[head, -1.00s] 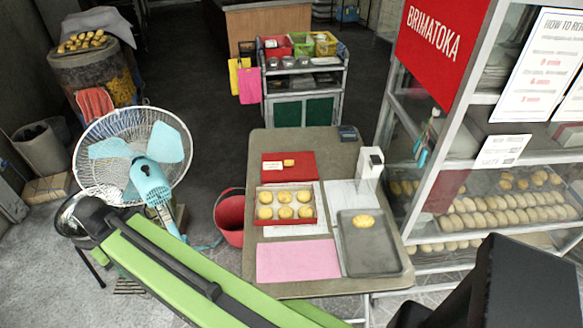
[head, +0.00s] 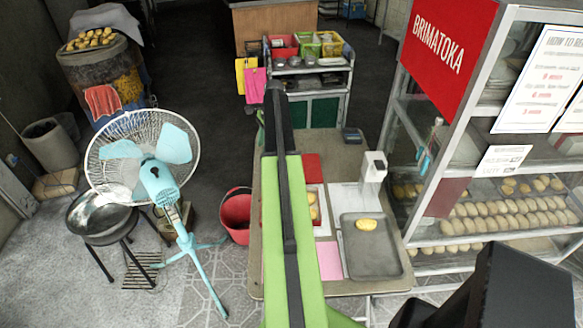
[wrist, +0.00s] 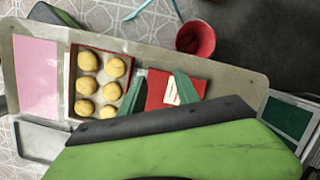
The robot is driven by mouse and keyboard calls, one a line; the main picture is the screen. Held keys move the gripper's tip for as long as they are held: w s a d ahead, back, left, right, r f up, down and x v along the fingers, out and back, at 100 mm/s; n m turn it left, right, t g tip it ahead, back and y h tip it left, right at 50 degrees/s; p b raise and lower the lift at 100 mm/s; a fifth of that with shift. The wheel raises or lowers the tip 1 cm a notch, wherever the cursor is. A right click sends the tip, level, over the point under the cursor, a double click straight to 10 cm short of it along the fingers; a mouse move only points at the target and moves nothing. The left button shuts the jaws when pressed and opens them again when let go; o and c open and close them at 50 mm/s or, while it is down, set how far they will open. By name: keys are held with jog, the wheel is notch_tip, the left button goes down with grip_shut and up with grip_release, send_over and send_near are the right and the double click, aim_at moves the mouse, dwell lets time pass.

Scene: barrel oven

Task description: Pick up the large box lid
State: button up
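The large box lid is a flat red lid with a white label. In the wrist view the lid (wrist: 157,90) lies on the table beside the open box. In the head view my arm covers most of the lid (head: 311,165). The red-rimmed box (wrist: 72,80) holds several round golden pastries and is partly hidden in the head view. My gripper (wrist: 158,72) shows two green fingers spread apart over the lid, with nothing between them. The height of the fingers above the lid is hard to tell.
The table (head: 385,285) also carries a grey tray (head: 372,262) with one pastry, a pink sheet (head: 330,262) and a small dark device (head: 351,135). A glass display case (head: 440,190) stands close on the right. A red bucket (head: 236,212) and a fan (head: 150,165) stand left.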

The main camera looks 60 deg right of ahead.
jog(key=s+d+r+m+t, duration=0.1)
jog(key=s+d+m, duration=0.2)
jog(key=s+d, duration=0.35)
jog(key=s+d+m, duration=0.3)
jog(key=s+d, duration=0.1)
jog(key=d, duration=0.5)
jog(key=b+x, duration=0.5)
jog(key=x, duration=0.1)
jog(key=b+x, duration=0.6)
jog(key=shift+s+a+f, duration=0.1)
jog(key=shift+s+a, duration=0.1)
jog(key=b+x, duration=0.5)
jog(key=shift+s+a+f+b, duration=0.1)
jog(key=shift+f+b, duration=0.05)
jog(key=shift+b, duration=0.15)
jog(key=shift+c, duration=0.5)
grip_shut()
